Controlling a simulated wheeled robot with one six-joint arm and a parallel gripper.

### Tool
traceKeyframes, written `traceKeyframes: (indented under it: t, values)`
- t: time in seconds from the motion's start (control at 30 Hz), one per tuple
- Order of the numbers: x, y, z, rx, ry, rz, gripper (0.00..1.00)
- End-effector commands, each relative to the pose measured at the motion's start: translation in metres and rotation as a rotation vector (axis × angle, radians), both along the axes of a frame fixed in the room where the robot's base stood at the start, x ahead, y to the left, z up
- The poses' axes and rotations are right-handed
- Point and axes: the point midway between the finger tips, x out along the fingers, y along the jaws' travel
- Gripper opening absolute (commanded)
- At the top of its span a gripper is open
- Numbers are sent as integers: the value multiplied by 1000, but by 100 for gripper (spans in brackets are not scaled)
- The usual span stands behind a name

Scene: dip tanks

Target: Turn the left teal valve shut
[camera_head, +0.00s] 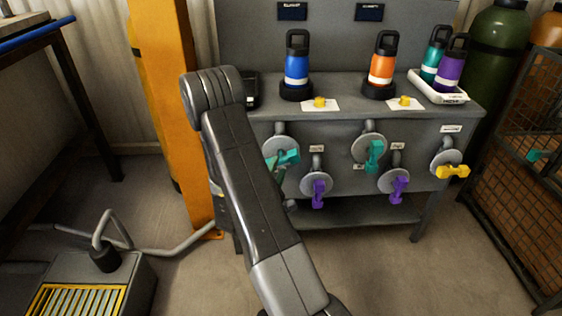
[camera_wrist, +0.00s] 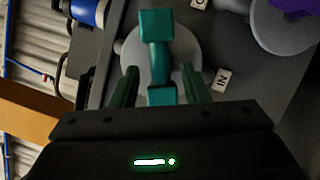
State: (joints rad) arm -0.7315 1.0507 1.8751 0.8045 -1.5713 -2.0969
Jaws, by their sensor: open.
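The left teal valve has a teal handle (camera_head: 289,157) on a round grey disc (camera_head: 285,132) at the left of the grey bench front. My arm partly hides it in the head view, where the handle lies near level. In the wrist view the teal handle (camera_wrist: 158,52) runs up the middle. My gripper (camera_wrist: 159,70) is open, with one dark green finger on each side of the handle's near end. Gaps show between fingers and handle, so I see no contact. The second teal valve (camera_head: 375,153) is to the right, its handle hanging down.
Purple valves (camera_head: 318,192) (camera_head: 398,188) sit lower on the bench front, and a yellow valve (camera_head: 452,171) is at its right end. Blue (camera_head: 297,66) and orange (camera_head: 381,66) bottles stand on the bench top (camera_head: 345,112). An orange post (camera_head: 168,100) rises left of my arm.

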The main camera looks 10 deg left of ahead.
Motion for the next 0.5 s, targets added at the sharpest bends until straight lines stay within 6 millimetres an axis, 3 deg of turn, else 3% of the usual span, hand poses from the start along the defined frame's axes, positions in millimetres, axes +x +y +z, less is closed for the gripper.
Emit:
traceKeyframes:
  t: [0.2, 0.5]
  values:
    - [30, -3, 4, 1, -1, -2, 42]
    - [39, -4, 6, -1, 1, -1, 42]
